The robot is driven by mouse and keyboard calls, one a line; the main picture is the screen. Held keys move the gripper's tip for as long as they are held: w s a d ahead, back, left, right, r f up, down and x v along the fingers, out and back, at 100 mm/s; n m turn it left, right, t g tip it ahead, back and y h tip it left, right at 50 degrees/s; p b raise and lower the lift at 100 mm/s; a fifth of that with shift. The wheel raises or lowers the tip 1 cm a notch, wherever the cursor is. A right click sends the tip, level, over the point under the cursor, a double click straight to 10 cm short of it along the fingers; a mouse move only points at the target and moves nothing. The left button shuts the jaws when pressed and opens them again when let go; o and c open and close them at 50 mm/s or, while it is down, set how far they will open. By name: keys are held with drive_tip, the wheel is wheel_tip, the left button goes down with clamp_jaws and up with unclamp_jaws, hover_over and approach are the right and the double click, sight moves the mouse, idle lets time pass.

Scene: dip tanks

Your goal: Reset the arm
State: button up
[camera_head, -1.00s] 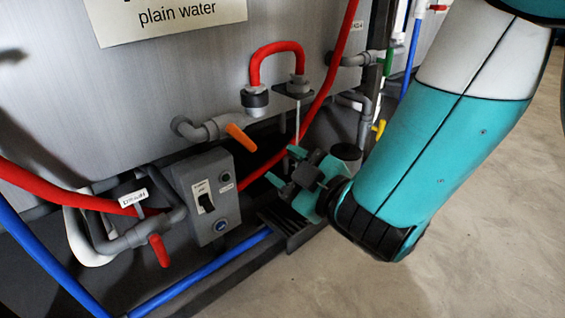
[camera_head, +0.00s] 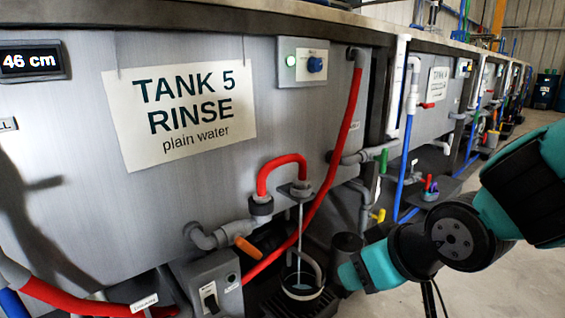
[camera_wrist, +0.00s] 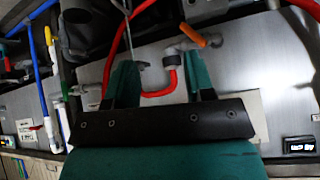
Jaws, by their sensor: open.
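My gripper shows in the wrist view (camera_wrist: 162,80), with its two teal fingers apart and nothing between them. In the head view my arm reaches in from the right, its wrist folded low in front of the tank; the fingers cannot be made out there. A small round container (camera_head: 301,292) stands below the red hose spout (camera_head: 280,165) of tank 5. A thin pale line runs down from the spout to it. My arm's teal part is to the right of the container.
The tank 5 front (camera_head: 90,210) fills the left. An orange-handled valve (camera_head: 245,247), a switch box (camera_head: 213,288) and a long red hose (camera_head: 325,180) stand out from it. Blue pipes (camera_head: 404,160) run beyond. Open floor (camera_head: 480,285) lies at the right.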

drive_tip(key=s+d+r+n+g+p, duration=0.25)
drive_tip(key=s+r+g+p, duration=0.45)
drive_tip(key=s+r, duration=0.65)
wheel_tip(320, 180, up, 35)
drive_tip(key=m+p, duration=0.1)
drive_tip(key=p, duration=3.5)
drive_tip(key=shift+s, duration=0.2)
idle(1.4)
